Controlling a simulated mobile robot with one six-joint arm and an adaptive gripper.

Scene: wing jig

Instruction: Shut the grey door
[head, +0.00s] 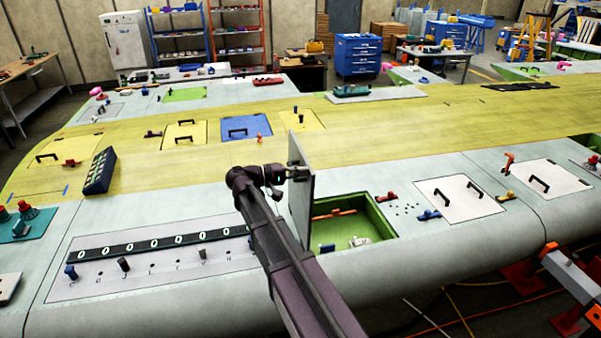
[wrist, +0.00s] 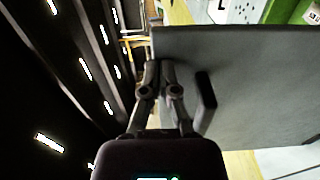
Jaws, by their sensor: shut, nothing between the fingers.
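The grey door (head: 304,195) stands upright, open, at the left edge of a green-lined compartment (head: 378,218) in the pale wing skin. My gripper (head: 298,173) is at the upper part of the door, on its left side. In the wrist view the door (wrist: 255,75) fills the right side as a flat grey panel, with a dark bar handle (wrist: 206,103) on it. My gripper (wrist: 161,68) is shut and empty there, close beside the handle and near the panel's edge. I cannot tell whether the fingers touch the door.
Inside the compartment lie an orange-red tool (head: 334,215) and a small pale part (head: 359,241). A blue-handled item (head: 428,215) and a white panel with black handles (head: 460,198) are to the right. A dark numbered strip (head: 160,242) lies to the left.

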